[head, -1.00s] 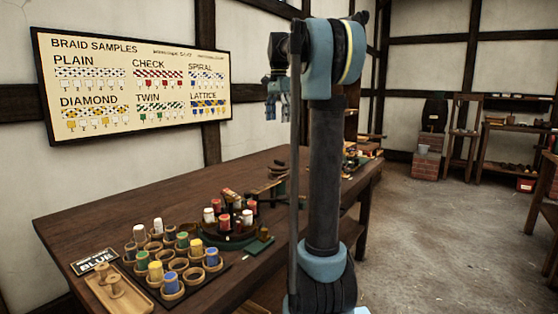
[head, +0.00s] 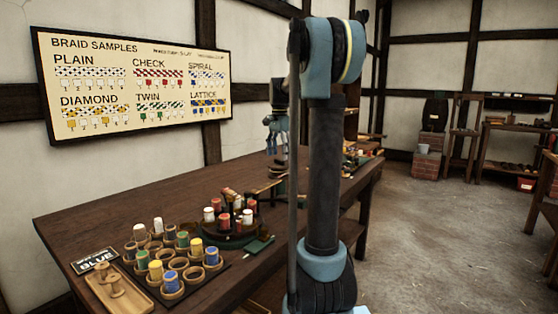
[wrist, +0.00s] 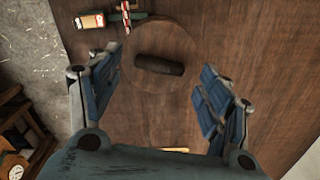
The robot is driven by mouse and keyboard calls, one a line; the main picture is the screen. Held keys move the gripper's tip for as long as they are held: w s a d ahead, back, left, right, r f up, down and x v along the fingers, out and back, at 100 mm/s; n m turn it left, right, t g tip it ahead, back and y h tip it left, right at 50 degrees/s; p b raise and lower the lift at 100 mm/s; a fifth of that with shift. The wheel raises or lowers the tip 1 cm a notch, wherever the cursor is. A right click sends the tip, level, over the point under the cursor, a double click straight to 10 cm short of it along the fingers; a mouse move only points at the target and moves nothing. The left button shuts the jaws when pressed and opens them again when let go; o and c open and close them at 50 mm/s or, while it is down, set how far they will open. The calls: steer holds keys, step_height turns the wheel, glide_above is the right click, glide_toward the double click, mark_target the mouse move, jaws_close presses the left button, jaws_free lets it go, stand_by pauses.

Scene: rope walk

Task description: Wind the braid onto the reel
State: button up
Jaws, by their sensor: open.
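My gripper (head: 276,140) hangs over the workbench in the head view, its fingers pointing down, partly behind my own arm. In the wrist view its two blue-padded fingers (wrist: 160,100) are spread apart with nothing between the pads. A round wooden disc (wrist: 145,98) with a dark cylindrical piece (wrist: 160,65) across it lies below, ahead of the fingertips. I cannot tell whether this is the reel. A dark stand (head: 277,170) shows under the gripper in the head view. The braiding stand (head: 238,240) holds red and white bobbins.
A tray of wooden cups with coloured bobbins (head: 172,283) stands at the front, beside a "BLUE" sign (head: 94,261) and a wooden peg tray (head: 115,290). A red-and-white item (wrist: 90,21) lies near the bench edge. Bare bench (head: 90,215) lies along the wall.

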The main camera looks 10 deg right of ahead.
steer(key=shift+f, duration=1.05)
steer(key=c, duration=1)
steer(key=shift+c, duration=0.2)
steer(key=shift+n, duration=0.3)
